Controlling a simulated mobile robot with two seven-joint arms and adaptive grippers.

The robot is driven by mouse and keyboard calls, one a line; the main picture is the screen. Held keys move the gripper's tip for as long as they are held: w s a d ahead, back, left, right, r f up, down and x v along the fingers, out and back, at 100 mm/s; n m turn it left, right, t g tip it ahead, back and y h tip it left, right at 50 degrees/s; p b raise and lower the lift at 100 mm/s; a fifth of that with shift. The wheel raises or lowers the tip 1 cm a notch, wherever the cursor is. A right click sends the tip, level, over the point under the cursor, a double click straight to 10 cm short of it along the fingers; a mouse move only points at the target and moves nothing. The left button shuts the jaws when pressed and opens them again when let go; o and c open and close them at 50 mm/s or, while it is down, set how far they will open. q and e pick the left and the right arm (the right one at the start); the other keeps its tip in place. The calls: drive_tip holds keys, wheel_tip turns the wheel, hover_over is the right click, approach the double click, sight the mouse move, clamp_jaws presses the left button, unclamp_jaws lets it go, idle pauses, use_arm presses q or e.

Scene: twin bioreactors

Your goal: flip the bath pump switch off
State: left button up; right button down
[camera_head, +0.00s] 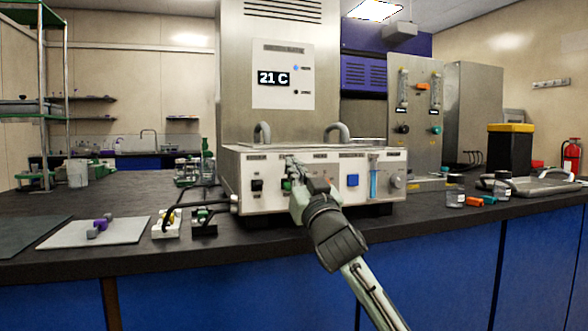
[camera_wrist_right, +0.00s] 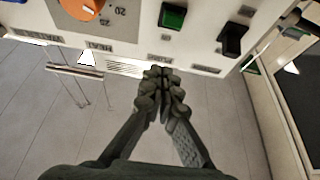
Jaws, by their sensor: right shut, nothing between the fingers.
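The pale bath control box (camera_head: 300,210) stands on the dark bench, its front panel facing me. A black rocker switch (camera_head: 257,186) is at its left and a green rocker switch (camera_head: 287,185) is just right of it. Both show in the right wrist view, the green switch (camera_wrist_right: 173,17) and the black switch (camera_wrist_right: 232,38). My right gripper (camera_head: 294,172) is shut and empty in front of the panel by the green switch. Its fingertips (camera_wrist_right: 162,78) appear apart from both switches in the wrist view.
An orange knob (camera_wrist_right: 82,6) is beside the green switch. A blue button (camera_head: 352,180) and a grey dial (camera_head: 397,181) are further right on the panel. Small cabled modules (camera_head: 168,223) and a pale mat (camera_head: 70,235) lie left; jars (camera_head: 455,190) stand right.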

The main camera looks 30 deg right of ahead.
use_arm(q)
drive_tip(key=r, duration=0.1)
drive_tip(key=s+r+t+b, duration=0.1)
drive_tip(key=r, duration=0.1)
drive_tip(key=d+r+t+h, duration=0.1)
drive_tip(key=shift+s+r, duration=0.25)
drive_tip(key=shift+s, duration=0.1)
use_arm(e)
drive_tip(key=f+v, duration=0.1)
drive_tip(key=v, duration=0.8)
drive_tip(key=shift+f, duration=0.5)
